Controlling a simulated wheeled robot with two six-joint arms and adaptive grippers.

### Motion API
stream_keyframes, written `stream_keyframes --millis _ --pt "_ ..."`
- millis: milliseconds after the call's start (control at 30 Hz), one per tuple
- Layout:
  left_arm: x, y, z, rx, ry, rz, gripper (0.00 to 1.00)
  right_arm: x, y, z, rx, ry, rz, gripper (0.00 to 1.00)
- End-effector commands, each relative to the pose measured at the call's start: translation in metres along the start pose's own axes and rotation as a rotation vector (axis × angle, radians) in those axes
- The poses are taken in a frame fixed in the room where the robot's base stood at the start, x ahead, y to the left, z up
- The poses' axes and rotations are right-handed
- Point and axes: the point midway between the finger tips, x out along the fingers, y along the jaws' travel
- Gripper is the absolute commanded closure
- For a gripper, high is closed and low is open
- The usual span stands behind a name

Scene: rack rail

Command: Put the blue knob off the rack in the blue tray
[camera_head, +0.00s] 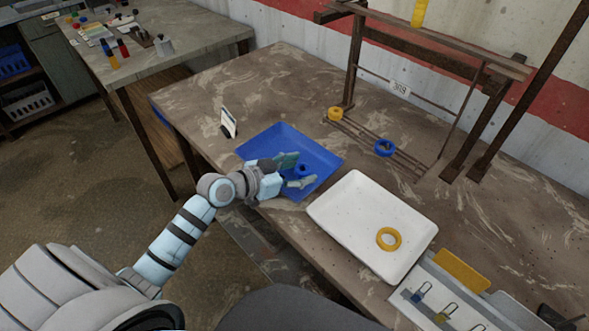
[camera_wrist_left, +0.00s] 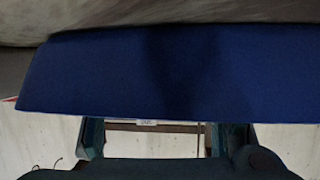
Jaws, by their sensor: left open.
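The blue tray (camera_head: 318,157) lies on the table, and its blue surface fills the middle of the left wrist view (camera_wrist_left: 160,75). My left gripper (camera_head: 302,171) is over this tray with its fingers apart. A small dark blue piece, which looks like the blue knob (camera_head: 302,170), shows between the fingertips. I cannot tell whether it touches the tray floor or a finger. In the left wrist view the two fingers (camera_wrist_left: 160,138) stand wide apart, and no knob shows between them. My right gripper is not in view.
The metal rack (camera_head: 352,60) stands behind, with a blue ring (camera_head: 384,148) and a yellow ring (camera_head: 335,113) at its low rails. A white tray (camera_head: 345,205) holding a yellow ring (camera_head: 388,238) is to the right.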

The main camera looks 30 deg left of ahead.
Motion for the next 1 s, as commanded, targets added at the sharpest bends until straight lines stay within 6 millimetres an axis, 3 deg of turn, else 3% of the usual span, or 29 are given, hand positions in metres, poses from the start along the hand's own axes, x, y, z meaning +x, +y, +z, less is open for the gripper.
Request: stream_keyframes --millis 33,200,500,633,767,1000 --pt "0.000 0.004 0.013 -0.023 -0.029 0.008 0.46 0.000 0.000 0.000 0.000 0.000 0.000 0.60" --pt "-0.010 0.002 0.002 -0.021 -0.032 0.006 0.46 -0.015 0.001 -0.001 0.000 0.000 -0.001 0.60" --pt "-0.090 0.000 -0.003 -0.009 -0.030 0.002 0.46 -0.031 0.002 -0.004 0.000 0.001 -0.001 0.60" --pt "-0.115 0.000 -0.005 -0.010 -0.026 0.001 0.46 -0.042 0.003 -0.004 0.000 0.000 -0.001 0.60" --pt "-0.125 0.001 -0.005 -0.010 -0.020 0.004 0.46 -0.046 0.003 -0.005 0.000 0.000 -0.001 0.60" --pt "-0.125 0.001 -0.005 -0.011 -0.016 0.003 0.46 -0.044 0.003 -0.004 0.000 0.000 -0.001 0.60"
